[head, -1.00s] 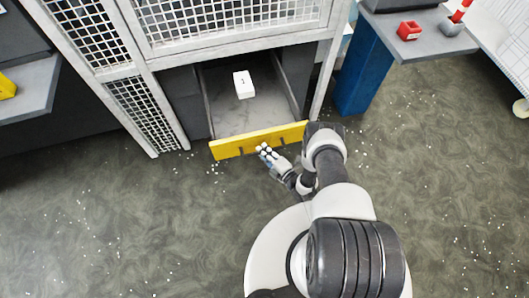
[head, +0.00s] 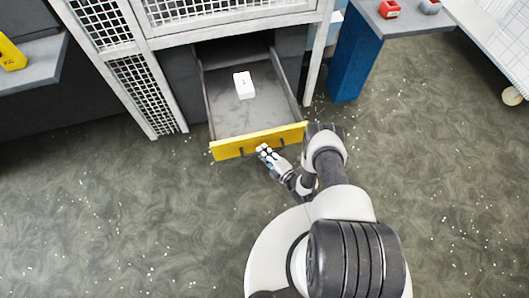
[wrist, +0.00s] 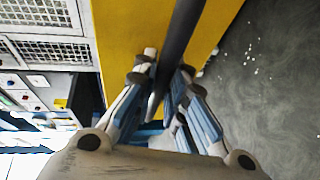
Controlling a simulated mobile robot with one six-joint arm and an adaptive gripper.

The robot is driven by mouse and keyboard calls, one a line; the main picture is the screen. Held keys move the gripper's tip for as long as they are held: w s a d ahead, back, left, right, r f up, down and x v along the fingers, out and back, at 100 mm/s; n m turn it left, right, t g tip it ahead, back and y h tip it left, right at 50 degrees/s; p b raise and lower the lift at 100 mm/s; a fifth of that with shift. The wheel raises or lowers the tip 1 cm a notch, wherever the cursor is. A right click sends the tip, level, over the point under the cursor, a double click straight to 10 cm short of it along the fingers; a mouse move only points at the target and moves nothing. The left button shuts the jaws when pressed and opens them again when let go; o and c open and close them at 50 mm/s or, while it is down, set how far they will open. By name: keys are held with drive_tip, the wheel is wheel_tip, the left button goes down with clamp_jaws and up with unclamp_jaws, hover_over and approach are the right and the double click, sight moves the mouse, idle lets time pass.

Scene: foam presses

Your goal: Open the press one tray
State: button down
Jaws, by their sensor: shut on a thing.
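The press tray (head: 222,115) is a grey drawer pulled out from under the press, with a yellow front panel (head: 232,147). A white block (head: 244,85) with a small dark mark lies inside it. My gripper (head: 264,150) is at the middle of the yellow front. In the wrist view my gripper (wrist: 160,90) is shut on the dark bar handle (wrist: 180,45), which runs between its fingers in front of the yellow panel. The exact finger contact is partly hidden by the bar.
The press frame (head: 150,75) with white mesh guards stands behind and left of the tray. The speckled floor (head: 110,230) is clear around me.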

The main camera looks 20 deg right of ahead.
drive_tip(key=c, duration=1.6)
unclamp_jaws()
drive_tip(key=v, duration=1.2)
